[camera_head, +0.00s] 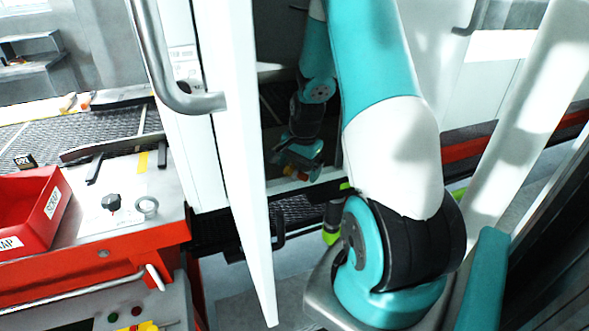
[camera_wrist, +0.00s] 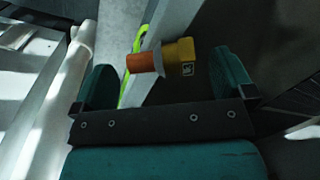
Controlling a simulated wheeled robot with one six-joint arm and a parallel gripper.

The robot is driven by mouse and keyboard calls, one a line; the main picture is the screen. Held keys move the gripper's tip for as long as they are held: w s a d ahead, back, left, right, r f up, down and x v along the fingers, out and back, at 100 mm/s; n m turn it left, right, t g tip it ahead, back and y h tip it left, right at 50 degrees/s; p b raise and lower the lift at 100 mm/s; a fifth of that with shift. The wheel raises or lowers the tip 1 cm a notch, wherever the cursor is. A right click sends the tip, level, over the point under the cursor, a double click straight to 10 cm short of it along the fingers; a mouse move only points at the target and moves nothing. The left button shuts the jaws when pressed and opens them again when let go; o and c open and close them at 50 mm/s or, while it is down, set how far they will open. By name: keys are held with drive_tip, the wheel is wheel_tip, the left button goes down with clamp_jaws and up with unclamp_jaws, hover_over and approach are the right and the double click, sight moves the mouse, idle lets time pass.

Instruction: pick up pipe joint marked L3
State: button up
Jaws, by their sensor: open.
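A pipe joint (camera_wrist: 183,62) shows in the wrist view, with a yellow-brown body and a copper-orange end pointing left. A small dark label is on its body, but its marking is too small to read. My gripper (camera_wrist: 161,60) is open, with one teal finger on each side of the joint in the picture. I cannot tell whether the joint is at fingertip depth or farther off.
A white door (camera_head: 245,150) with a metal handle (camera_head: 185,100) stands upright close to my arm. A red bin (camera_head: 30,215) stands by the control panel (camera_head: 120,195) at left. The mesh belt (camera_head: 85,133) lies behind it, with a small dark block (camera_head: 25,161) on it.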

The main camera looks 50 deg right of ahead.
drive_tip(key=shift+w+f, duration=0.1)
drive_tip(key=shift+f, duration=0.7)
drive_tip(key=c, duration=1.1)
drive_tip(key=shift+r, duration=0.1)
